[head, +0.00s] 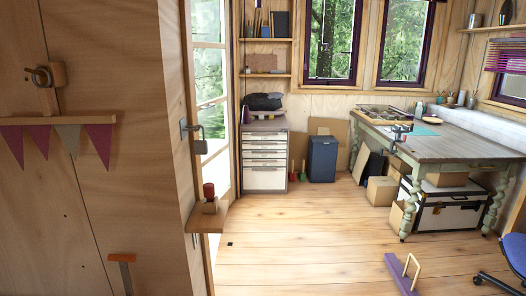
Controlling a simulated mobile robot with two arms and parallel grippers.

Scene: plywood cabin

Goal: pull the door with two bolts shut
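A tall glazed door (210,110) with a pale frame stands at centre left, seen at a steep angle, with trees behind its panes. Metal fittings (199,138), like a handle or latch, sit on its near edge. Left of it is a broad plywood panel (100,210) with a dark ring fitting on a wooden block (55,74). I cannot make out two bolts on either, nor tell which is the named door or how far it stands open. Neither of my grippers is in view.
A small ledge (208,216) with a red-topped object juts out beside the glazed door. A drawer cabinet (264,160) stands at the back. A workbench (440,145) and blue chair (513,255) are on the right. A purple piece (398,272) lies on the otherwise clear middle floor.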

